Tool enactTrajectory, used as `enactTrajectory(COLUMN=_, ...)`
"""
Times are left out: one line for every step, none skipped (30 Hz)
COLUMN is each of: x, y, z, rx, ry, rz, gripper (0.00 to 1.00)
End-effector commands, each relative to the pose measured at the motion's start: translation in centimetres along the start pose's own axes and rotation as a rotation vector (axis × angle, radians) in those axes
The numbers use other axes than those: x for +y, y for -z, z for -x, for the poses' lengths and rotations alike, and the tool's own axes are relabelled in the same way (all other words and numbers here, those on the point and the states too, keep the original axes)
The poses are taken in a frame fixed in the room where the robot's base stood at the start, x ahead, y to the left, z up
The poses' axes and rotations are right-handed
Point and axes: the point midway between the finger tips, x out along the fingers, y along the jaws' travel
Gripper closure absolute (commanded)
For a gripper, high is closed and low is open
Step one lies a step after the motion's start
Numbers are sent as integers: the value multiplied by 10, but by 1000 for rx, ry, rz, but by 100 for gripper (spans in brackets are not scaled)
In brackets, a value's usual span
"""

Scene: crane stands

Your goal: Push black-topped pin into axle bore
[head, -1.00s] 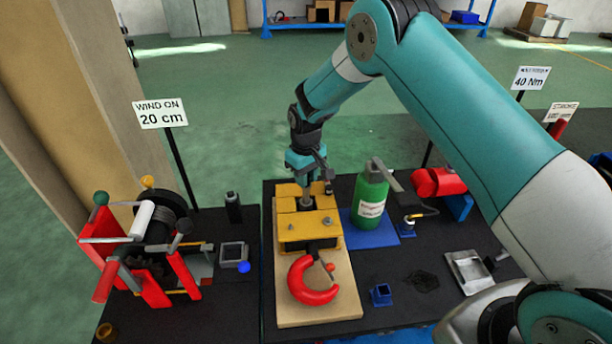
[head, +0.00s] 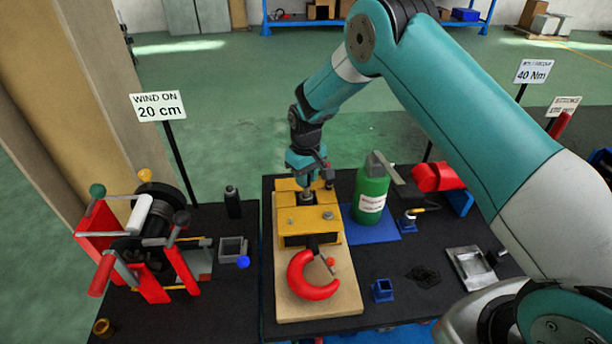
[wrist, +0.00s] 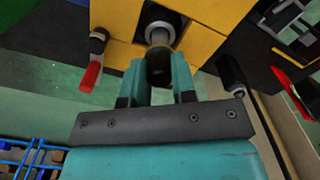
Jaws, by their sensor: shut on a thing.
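The yellow crane block (head: 308,228) lies on a pale wooden board, with a red hook (head: 312,280) at its near end. My gripper (head: 308,188) is at the block's far end. In the wrist view my gripper (wrist: 159,72) is shut on the dark top of the black-topped pin (wrist: 158,66). The pin lines up with the round grey-rimmed axle bore (wrist: 161,31) in the yellow block. My fingertips are close to the block's face. How deep the pin sits in the bore is hidden.
A red-handled part (wrist: 91,75) and a black-capped part (wrist: 231,72) stick out either side of my gripper. A green bottle (head: 371,190) stands right of the block on a blue mat. A red winch (head: 140,245) stands left. The small blue socket (head: 383,291) is at the front.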

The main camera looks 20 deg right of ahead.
Motion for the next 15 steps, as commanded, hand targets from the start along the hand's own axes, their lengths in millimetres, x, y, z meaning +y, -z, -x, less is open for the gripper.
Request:
enactTrajectory(x=0, y=0, z=-2, rx=1, ry=0, rz=0, gripper=100)
enactTrajectory(x=0, y=0, z=-2, rx=1, ry=0, rz=0, gripper=100)
enactTrajectory(x=0, y=0, z=-3, rx=1, ry=0, rz=0, gripper=100)
enactTrajectory(x=0, y=0, z=-4, rx=1, ry=0, rz=0, gripper=100)
enactTrajectory(x=0, y=0, z=-5, rx=1, ry=0, rz=0, gripper=100)
enactTrajectory(x=0, y=0, z=-6, rx=1, ry=0, rz=0, gripper=100)
enactTrajectory(x=0, y=0, z=-6, rx=1, ry=0, rz=0, gripper=100)
enactTrajectory(x=0, y=0, z=-7, rx=1, ry=0, rz=0, gripper=100)
enactTrajectory(x=0, y=0, z=-8, rx=1, ry=0, rz=0, gripper=100)
enactTrajectory(x=0, y=0, z=-8, rx=1, ry=0, rz=0, gripper=100)
enactTrajectory(x=0, y=0, z=-9, rx=1, ry=0, rz=0, gripper=100)
enactTrajectory(x=0, y=0, z=-10, rx=1, ry=0, rz=0, gripper=100)
enactTrajectory(x=0, y=0, z=-11, rx=0, ry=0, rz=0, gripper=100)
enactTrajectory(x=0, y=0, z=-11, rx=0, ry=0, rz=0, gripper=100)
enactTrajectory(x=0, y=0, z=-12, rx=0, ry=0, rz=0, gripper=100)
